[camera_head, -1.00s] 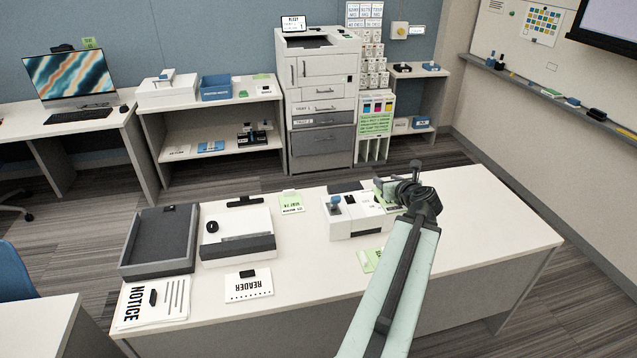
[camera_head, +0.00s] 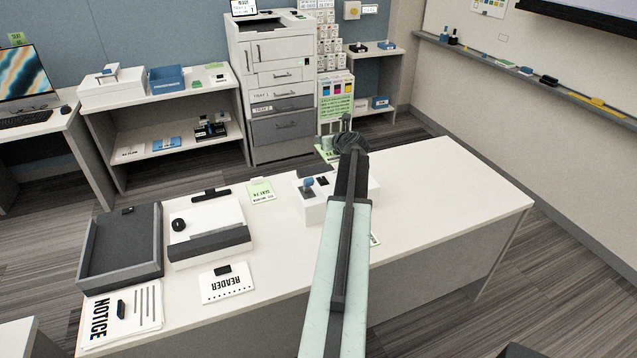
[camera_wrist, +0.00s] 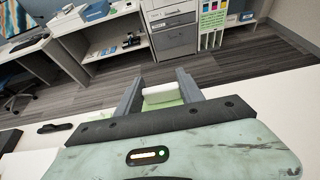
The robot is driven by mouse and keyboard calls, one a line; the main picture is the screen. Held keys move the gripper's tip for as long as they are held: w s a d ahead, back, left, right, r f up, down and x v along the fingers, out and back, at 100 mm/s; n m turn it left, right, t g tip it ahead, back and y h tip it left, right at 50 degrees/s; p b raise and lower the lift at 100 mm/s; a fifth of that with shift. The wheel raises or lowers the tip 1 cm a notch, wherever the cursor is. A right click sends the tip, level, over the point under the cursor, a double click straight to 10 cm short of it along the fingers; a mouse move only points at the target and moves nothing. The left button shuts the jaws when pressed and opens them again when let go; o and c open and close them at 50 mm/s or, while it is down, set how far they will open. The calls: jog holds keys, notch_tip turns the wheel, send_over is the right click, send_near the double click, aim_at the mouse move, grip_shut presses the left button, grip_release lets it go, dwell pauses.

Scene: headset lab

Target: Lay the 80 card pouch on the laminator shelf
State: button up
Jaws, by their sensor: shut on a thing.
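My gripper (camera_wrist: 160,92) is shut on a small white block with green below it, which I take to be the 80 card pouch (camera_wrist: 163,92). Its label is not readable. In the head view my gripper (camera_head: 345,138) is above the far edge of the front table, and a green patch (camera_head: 325,152) shows just left of it, partly hidden. I cannot tell for sure which surface is the laminator shelf. A two-level shelf unit (camera_head: 180,137) at the back left bears a white machine (camera_head: 110,90), a blue tray (camera_head: 166,78) and green cards.
The front table (camera_head: 440,190) bears a dark tray (camera_head: 85,245), a white device with a dark front (camera_head: 205,225), a white machine with a blue knob (camera_head: 313,210) and papers. A printer (camera_head: 262,75) stands behind. The table's right side is clear; floor separates it from the back furniture.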

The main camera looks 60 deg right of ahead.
jog(key=w+a+r+b+x, duration=0.1)
jog(key=w+r+b+x, duration=0.1)
jog(key=x, duration=1)
jog(key=f+b, duration=1.1)
jog(key=shift+s+f, duration=0.25)
jog(key=shift+f, duration=0.05)
jog(key=o, duration=1.3)
